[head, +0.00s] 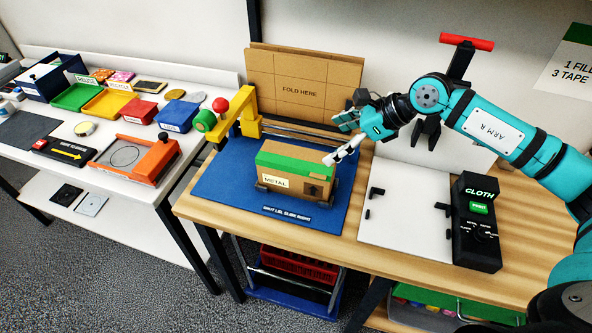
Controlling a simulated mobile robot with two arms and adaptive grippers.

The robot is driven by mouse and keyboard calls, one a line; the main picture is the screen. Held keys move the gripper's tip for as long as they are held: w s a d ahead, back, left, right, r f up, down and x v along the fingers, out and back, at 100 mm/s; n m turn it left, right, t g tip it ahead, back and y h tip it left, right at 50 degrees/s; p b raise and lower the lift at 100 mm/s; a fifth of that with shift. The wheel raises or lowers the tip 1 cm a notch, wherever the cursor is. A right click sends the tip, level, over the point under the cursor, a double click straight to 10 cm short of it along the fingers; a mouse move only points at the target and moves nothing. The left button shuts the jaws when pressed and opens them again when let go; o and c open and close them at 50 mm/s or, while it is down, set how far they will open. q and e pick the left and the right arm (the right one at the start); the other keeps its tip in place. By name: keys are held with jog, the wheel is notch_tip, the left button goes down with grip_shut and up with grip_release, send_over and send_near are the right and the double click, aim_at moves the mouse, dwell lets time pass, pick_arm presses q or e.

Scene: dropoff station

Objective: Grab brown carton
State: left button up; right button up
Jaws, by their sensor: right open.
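The brown carton (325,187) stands on a blue mat on the wooden table, in the middle of the head view. It has a green strip along its upper part, a "METAL" label and a dark arrow mark on its front. My right gripper (338,138) comes in from the right, above and behind the carton's right end. Its fingers are spread and nothing shows between them. One light fingertip lies near the carton's top right corner in the picture; I cannot tell whether it touches. My left gripper is not in view.
A folded cardboard panel marked "FOLD HERE" (300,88) stands behind the mat (225,190). A yellow tape dispenser (238,112) is at the back left. A black "CLOTH" device (478,235) and a white board (405,215) are on the right. A white side table holds coloured bins.

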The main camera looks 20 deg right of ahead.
aim_at(301, 157)
jog(key=p+x, duration=0.2)
jog(key=x, duration=0.6)
jog(key=shift+w+r+p, duration=0.1)
jog(key=shift+w+p, duration=0.05)
jog(key=shift+p, duration=0.15)
jog(key=shift+w+a+f, duration=0.2)
jog(key=shift+a+f, duration=0.1)
jog(key=shift+f, duration=0.05)
jog(key=shift+w+a+f+p, duration=0.15)
jog(key=shift+f+p, duration=0.2)
jog(key=shift+p, duration=0.2)
jog(key=x, duration=0.1)
jog(key=p+x, duration=0.1)
jog(key=x, duration=0.1)
jog(key=shift+w+f, duration=0.2)
jog(key=shift+f, duration=0.2)
jog(key=shift+w+f, duration=0.15)
jog(key=shift+f, duration=0.1)
jog(key=c, duration=1.6)
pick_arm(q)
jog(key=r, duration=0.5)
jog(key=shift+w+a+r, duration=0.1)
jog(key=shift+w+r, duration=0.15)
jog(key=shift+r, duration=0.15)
pick_arm(e)
jog(key=shift+r, duration=0.1)
